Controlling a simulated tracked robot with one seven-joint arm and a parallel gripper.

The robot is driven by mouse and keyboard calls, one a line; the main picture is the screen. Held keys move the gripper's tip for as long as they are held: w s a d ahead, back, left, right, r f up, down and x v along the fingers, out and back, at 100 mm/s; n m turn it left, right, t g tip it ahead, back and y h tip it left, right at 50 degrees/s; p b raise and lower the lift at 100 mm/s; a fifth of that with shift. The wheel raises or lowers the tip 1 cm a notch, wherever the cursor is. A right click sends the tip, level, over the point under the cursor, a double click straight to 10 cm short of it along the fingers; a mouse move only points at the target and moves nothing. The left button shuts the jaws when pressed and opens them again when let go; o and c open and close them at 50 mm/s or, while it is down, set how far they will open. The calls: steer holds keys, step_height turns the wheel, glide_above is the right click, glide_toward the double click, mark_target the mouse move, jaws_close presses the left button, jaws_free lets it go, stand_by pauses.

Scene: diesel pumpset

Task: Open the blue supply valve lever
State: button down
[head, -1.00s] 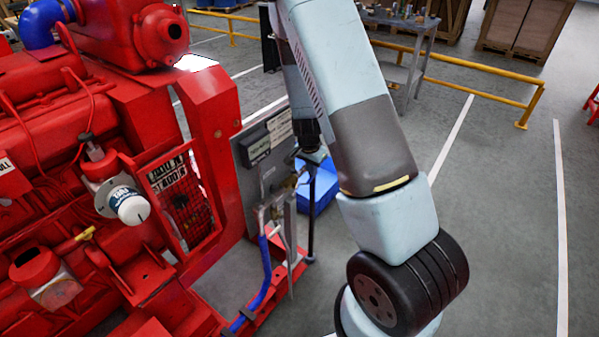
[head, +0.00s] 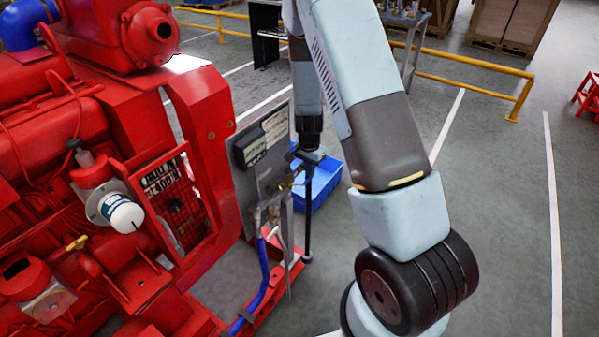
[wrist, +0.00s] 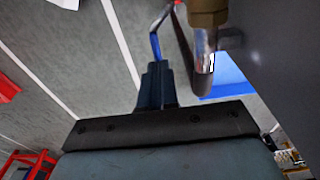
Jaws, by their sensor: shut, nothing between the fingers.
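In the wrist view, a blue bent lever (wrist: 156,38) shows just beyond the tips of my gripper (wrist: 157,68). I take it for the supply valve lever. The fingers are shut and empty; whether their tips touch the lever, I cannot tell. A brass valve body (wrist: 207,14) with a grey pipe end is to the right of the fingers. In the head view, my gripper (head: 306,156) is by the right edge of the grey panel (head: 262,158), near the brass fittings (head: 286,183). The lever is too small to make out there.
The red pumpset (head: 90,160) fills the left. A blue hose (head: 263,275) runs down below the fittings. A black post (head: 308,215) stands close to my gripper, with a blue bin (head: 325,185) behind. Open floor lies to the right, before a yellow rail (head: 470,68).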

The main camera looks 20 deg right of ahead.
step_height(320, 180, up, 14)
stand_by(0.6)
steer(key=shift+w, duration=0.1)
stand_by(1.0)
